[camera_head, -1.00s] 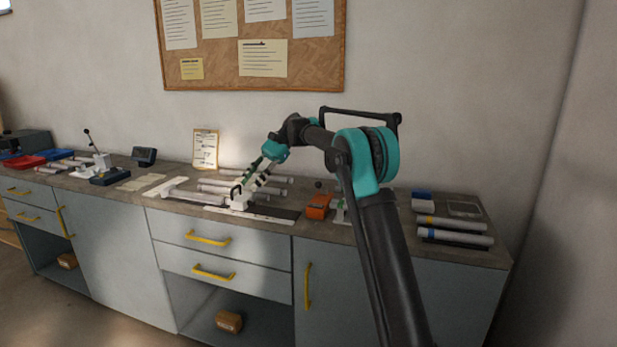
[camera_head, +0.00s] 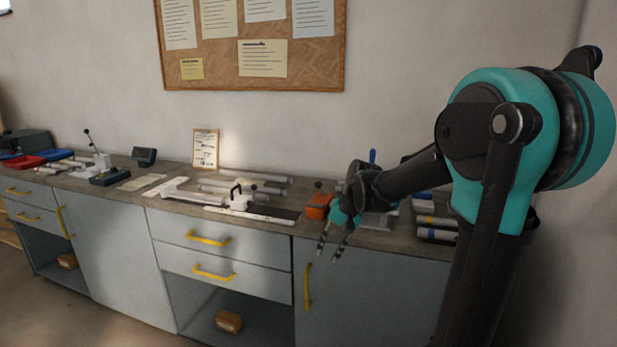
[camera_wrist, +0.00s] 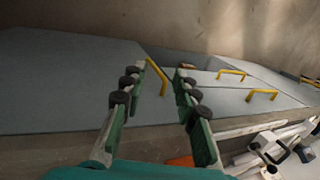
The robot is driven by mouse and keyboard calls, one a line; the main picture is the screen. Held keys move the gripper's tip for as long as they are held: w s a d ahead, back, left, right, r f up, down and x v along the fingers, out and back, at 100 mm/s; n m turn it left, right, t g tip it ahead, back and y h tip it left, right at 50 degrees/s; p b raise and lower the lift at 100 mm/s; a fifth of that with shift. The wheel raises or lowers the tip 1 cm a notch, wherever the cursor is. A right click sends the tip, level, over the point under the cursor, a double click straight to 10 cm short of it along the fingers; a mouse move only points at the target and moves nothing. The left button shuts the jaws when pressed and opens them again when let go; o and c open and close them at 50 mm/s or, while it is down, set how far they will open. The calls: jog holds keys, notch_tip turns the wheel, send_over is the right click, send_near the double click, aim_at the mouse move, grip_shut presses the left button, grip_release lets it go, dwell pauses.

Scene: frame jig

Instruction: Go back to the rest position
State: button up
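My gripper (camera_head: 331,249) hangs in front of the bench's front edge in the head view, its fingers pointing down. Its two fingers stand apart with nothing between them, as the wrist view (camera_wrist: 159,72) also shows. The frame jig (camera_head: 238,203) with its white clamp and black handle sits on the bench, left of my gripper and apart from it. Grey tubes (camera_head: 262,189) lie at the jig. The jig also shows at the lower right of the wrist view (camera_wrist: 268,150).
An orange block (camera_head: 318,205) stands on the bench close beside my gripper. Tubes with coloured bands (camera_head: 436,235) lie at the right end. Yellow drawer handles (camera_head: 208,238) stick out from the cabinet front (camera_head: 160,280). The floor at the lower left is clear.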

jog(key=s+d+f+n+t+h, duration=0.1)
jog(key=s+d+f+h, duration=0.1)
jog(key=s+d+f, duration=0.4)
jog(key=s+d+f+n+t+h, duration=0.2)
jog(key=s+d+f, duration=0.4)
jog(key=s, duration=0.5)
jog(key=shift+d+t, duration=0.3)
jog(key=shift+d, duration=0.2)
